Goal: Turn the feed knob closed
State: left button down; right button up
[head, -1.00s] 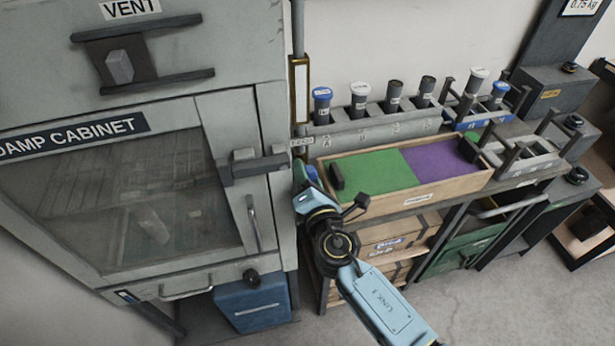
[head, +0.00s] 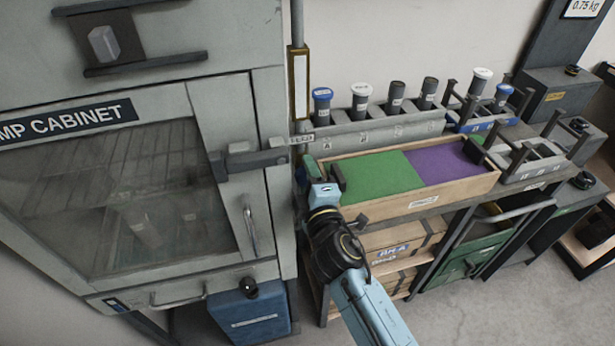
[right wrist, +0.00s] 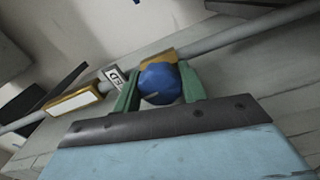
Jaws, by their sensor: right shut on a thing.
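The feed knob (right wrist: 160,86) is a round blue knob on the grey pipe, in front of a brass-coloured fitting, in the right wrist view. My right gripper (right wrist: 159,80) has one green finger on each side of it and is shut on it. A pale mark shows on the knob's face; I cannot tell from it how far the knob is turned. In the head view my right gripper (head: 313,168) is just right of the damp cabinet, below the FEED tag (head: 301,139), and the knob is hidden there. My left gripper is in no view.
The damp cabinet (head: 262,215) stands close on the left, its latch (head: 250,160) jutting toward my gripper. A brass-framed gauge (head: 300,85) is on the pipe above. A wooden tray (head: 430,204) with green and purple halves lies close on the right. Capped tubes stand in racks behind.

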jog(key=shift+m, duration=0.5)
jog(key=o, duration=0.7)
jog(key=v, duration=1.3)
jog(key=shift+s, duration=0.25)
